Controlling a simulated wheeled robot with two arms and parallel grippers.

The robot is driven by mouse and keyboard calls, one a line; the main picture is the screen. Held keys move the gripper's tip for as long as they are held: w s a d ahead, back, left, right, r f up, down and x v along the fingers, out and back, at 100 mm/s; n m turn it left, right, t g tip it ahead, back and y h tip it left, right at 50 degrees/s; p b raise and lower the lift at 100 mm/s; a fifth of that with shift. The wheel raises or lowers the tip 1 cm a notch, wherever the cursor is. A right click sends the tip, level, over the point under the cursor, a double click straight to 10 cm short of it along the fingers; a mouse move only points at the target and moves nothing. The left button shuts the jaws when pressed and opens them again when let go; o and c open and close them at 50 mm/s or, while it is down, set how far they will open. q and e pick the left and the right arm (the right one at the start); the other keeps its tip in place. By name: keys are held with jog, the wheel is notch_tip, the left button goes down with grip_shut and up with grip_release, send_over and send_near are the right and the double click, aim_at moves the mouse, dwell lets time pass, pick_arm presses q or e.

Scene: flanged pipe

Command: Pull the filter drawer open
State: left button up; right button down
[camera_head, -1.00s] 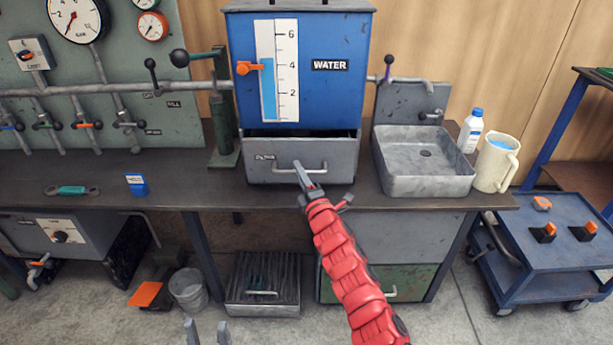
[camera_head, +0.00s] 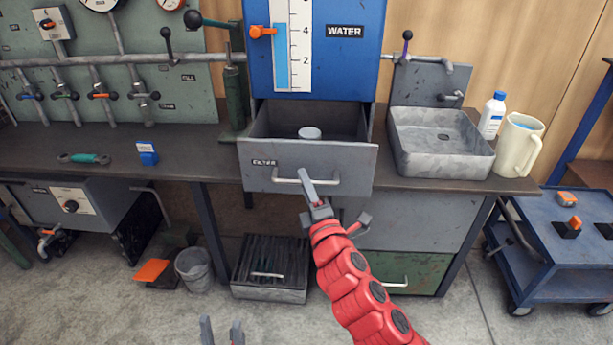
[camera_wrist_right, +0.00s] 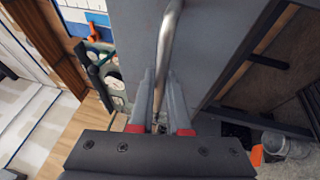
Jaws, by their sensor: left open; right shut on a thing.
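The filter drawer (camera_head: 330,164) is a grey box with a "FILTER" label under the blue water tank (camera_head: 345,60). It stands pulled out toward me, and a round pale object (camera_head: 309,132) shows inside it. My right gripper (camera_head: 305,180) is shut on the drawer's metal handle (camera_head: 325,183). In the right wrist view the handle bar (camera_wrist_right: 168,45) runs between the fingers of the right gripper (camera_wrist_right: 162,115). My left gripper (camera_head: 222,330) is open and empty at the bottom edge, well below and apart from the drawer.
A grey sink (camera_head: 440,142) stands right of the drawer, with a white bottle (camera_head: 491,116) and a jug (camera_head: 518,145). A green-handled tool (camera_head: 85,158) and a blue block (camera_head: 147,153) lie on the bench at left. A blue cart (camera_head: 560,240) stands at right.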

jog(key=shift+s+a, duration=0.1)
jog(key=shift+s, duration=0.15)
jog(key=c, duration=0.9)
grip_release()
jog(key=shift+p+v, duration=3.45)
jog(key=shift+v, duration=5.3)
jog(key=shift+w+f, duration=0.15)
